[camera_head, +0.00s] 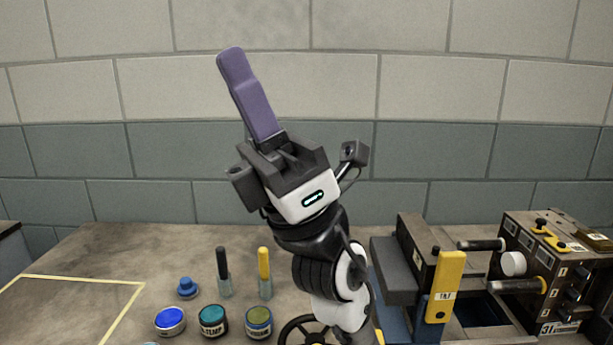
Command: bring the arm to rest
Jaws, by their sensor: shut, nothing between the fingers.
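My gripper (232,60) is raised above the bench in front of the block wall, a little left of the picture's middle. Its long purple fingers point up and slightly left and lie together, with nothing seen between them. My arm comes up from the bottom of the picture, bent, and hides part of the bench behind it.
On the bench (190,245) stand a blue jar (170,321), a teal jar (213,320), an olive jar (259,322), a blue knob-like piece (187,288), a black-topped bottle (224,285) and a yellow-topped bottle (265,287). A machine with a yellow lever (446,287) and a control box (553,272) stand right. A yellow-taped area (75,281) at left looks clear.

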